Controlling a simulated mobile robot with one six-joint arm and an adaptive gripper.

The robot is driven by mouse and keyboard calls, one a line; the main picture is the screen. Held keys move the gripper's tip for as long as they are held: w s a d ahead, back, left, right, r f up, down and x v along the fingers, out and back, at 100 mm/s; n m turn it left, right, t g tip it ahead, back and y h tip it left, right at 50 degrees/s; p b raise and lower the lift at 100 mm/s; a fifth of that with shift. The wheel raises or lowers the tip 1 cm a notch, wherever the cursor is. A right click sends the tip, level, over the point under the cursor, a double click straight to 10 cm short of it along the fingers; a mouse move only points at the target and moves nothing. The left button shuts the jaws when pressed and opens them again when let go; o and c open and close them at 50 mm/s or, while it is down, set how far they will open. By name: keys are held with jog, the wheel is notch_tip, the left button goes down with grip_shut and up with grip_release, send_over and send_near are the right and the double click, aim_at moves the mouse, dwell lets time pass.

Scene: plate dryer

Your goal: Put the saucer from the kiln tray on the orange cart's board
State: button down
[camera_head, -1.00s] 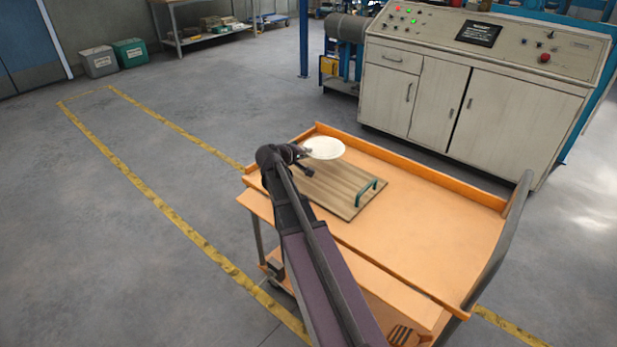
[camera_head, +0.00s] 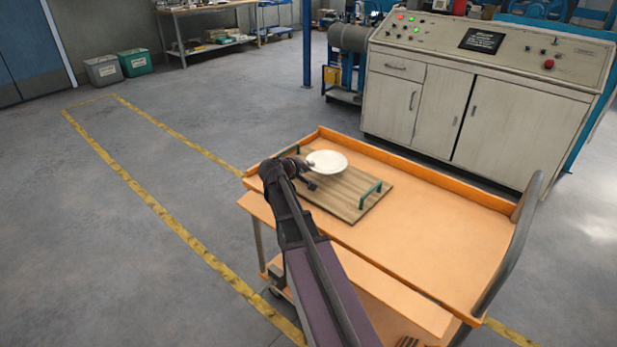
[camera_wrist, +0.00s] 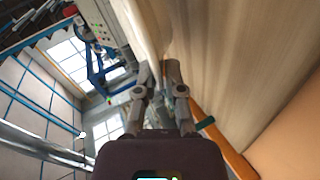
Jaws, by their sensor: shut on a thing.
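The white saucer (camera_head: 329,161) is over the far part of the wooden board (camera_head: 347,200), nearly level. My gripper (camera_head: 308,170) is shut on its left rim in the head view. In the wrist view the fingers (camera_wrist: 159,66) grip the edge of the saucer (camera_wrist: 143,28), and the board (camera_wrist: 222,60) fills the area beside it. I cannot tell whether the saucer touches the board. The board lies on the top of the orange cart (camera_head: 430,237) and has green handles. The kiln tray is not recognisable in these frames.
The cart has a raised orange rim (camera_head: 420,168) at the back and a grey push handle (camera_head: 512,245) at the right. The cart top right of the board is clear. A control cabinet (camera_head: 470,100) stands behind. Open floor with yellow lines is at the left.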

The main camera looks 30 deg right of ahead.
jog(key=shift+f+b, duration=1.85)
jog(key=shift+f, duration=0.05)
jog(key=c, duration=0.7)
grip_release()
jog(key=shift+c, duration=0.2)
jog(key=shift+r, duration=0.1)
jog(key=shift+s+a+r+p, duration=0.3)
jog(key=shift+a+p, duration=0.1)
jog(key=shift+a, duration=0.15)
jog(key=p+v, duration=0.4)
jog(key=v, duration=0.6)
jog(key=shift+a+r, duration=0.1)
jog(key=shift+a, duration=0.25)
jog(key=shift+s, duration=0.1)
